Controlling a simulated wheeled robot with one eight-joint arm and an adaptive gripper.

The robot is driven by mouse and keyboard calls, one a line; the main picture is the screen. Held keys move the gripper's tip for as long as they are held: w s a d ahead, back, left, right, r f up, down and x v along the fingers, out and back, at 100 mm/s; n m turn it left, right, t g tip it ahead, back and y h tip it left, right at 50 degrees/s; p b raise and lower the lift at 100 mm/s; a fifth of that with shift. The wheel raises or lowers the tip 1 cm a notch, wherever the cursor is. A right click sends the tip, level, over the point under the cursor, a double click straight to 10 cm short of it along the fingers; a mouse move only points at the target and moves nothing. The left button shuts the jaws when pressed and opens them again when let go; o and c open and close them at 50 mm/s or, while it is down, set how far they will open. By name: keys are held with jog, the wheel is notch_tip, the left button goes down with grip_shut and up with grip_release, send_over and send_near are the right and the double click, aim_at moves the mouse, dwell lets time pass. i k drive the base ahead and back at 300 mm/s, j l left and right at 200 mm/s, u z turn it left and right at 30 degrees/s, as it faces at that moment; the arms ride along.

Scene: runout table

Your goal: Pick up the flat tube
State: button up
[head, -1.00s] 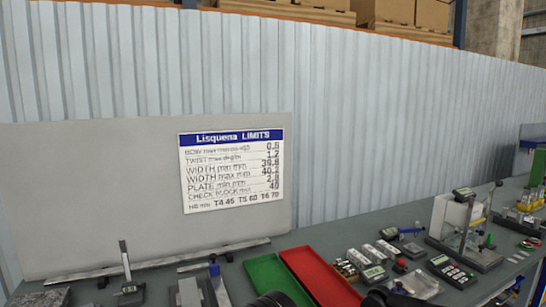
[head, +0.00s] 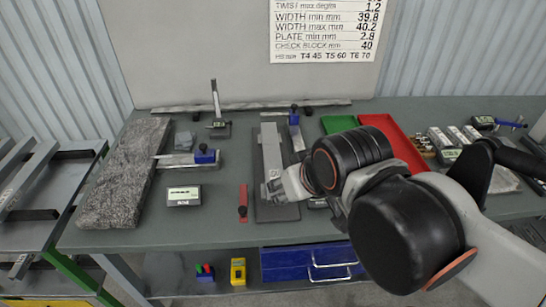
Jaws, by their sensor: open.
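A long pale grey bar (head: 271,148), which looks like the flat tube, lies lengthwise on a dark plate (head: 287,213) in the middle of the bench. My gripper (head: 271,191) is at the near end of the bar, above the dark plate. It is open, though its fingers are small and partly hidden by my wrist. I cannot tell whether the fingers touch the bar. My arm reaches in from the right and covers part of the bench.
A granite slab (head: 123,175) lies at the left. A caliper (head: 190,159), a small display box (head: 184,196) and a red-handled tool (head: 243,203) lie nearby. Green (head: 338,123) and red (head: 402,143) trays stand behind my arm. A height gauge (head: 216,112) stands at the back.

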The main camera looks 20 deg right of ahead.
aim_at(273, 166)
jog(key=z, duration=0.5)
jog(key=j+z, duration=0.25)
jog(key=z, duration=0.25)
jog(key=j+z, duration=0.2)
jog(key=z, duration=0.25)
jog(key=k+j+z, duration=0.1)
jog(key=z, duration=0.4)
jog(key=k+j+z, duration=0.15)
jog(key=z, duration=0.3)
jog(key=k+j+z, duration=0.25)
jog(key=k+j, duration=0.25)
jog(key=k+j+z, duration=0.2)
jog(key=k+j, duration=0.2)
jog(key=k, duration=0.15)
